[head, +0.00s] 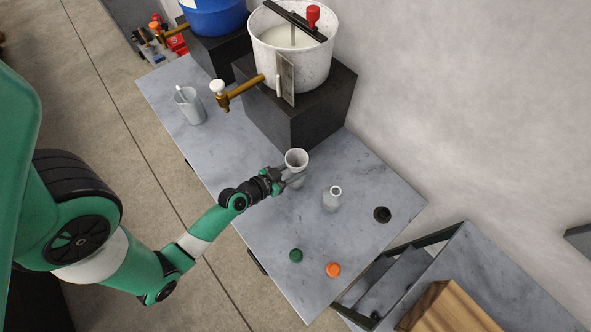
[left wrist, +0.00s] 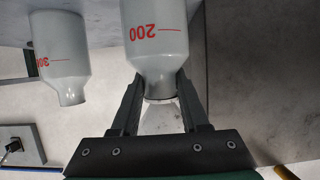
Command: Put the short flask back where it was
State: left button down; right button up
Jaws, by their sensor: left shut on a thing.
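My left gripper (head: 284,175) is shut on the neck of a pale flask (head: 297,162) with a wide, flared mouth. In the left wrist view, this held flask (left wrist: 154,55) shows a red 200 mark, and the fingers (left wrist: 160,112) sit on both sides of its neck. Its base is out of that view, so I cannot tell whether it touches the table. A second pale flask (head: 332,200) with a narrower mouth stands to its right on the grey table (head: 265,225). The left wrist view shows this second flask (left wrist: 62,55) with a partly hidden red mark. My right gripper is out of view.
A green cap (head: 295,255), an orange cap (head: 333,269) and a dark round piece (head: 382,214) lie on the table. A black block (head: 305,112) carries a white bucket (head: 293,55) with a brass tap (head: 240,88). A grey jug (head: 190,106) stands at upper left.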

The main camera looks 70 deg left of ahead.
pick_arm(q)
jog(key=shift+f, duration=0.6)
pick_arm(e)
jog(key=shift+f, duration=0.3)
pick_arm(q)
jog(key=shift+f, duration=0.15)
jog(key=shift+c, duration=2)
grip_release()
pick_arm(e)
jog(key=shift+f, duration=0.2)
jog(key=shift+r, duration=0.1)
